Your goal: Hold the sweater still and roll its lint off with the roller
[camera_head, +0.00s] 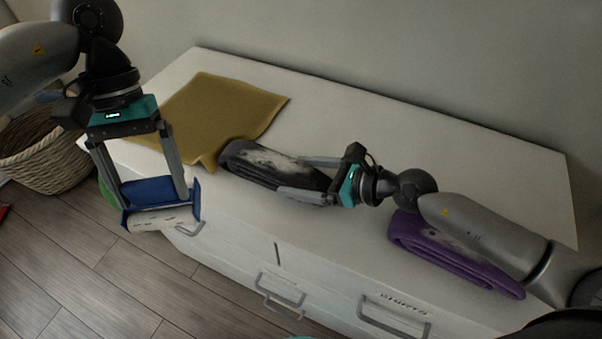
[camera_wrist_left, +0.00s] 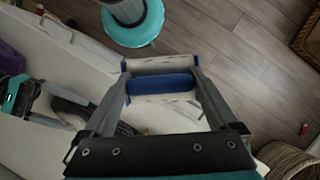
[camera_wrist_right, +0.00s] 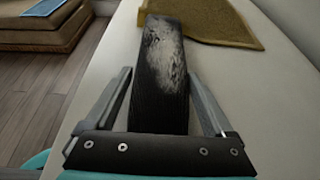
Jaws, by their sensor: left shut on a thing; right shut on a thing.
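A black folded sweater (camera_head: 262,164) lies on the white dresser top, with a pale lint patch on it. My right gripper (camera_head: 292,176) is shut on its near end; the right wrist view shows the sweater (camera_wrist_right: 163,75) between the fingers, its lint (camera_wrist_right: 163,50) towards the far end. My left gripper (camera_head: 160,194) is shut on a blue and white lint roller (camera_head: 160,217), held at the left, in front of the dresser's edge and apart from the sweater. The roller (camera_wrist_left: 160,84) also shows between the fingers in the left wrist view.
A mustard cloth (camera_head: 220,108) lies at the dresser's left, close to the black sweater. A purple folded garment (camera_head: 450,255) lies at the right under my right arm. A wicker basket (camera_head: 45,160) stands on the floor at the left. The back of the dresser top (camera_head: 400,130) is clear.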

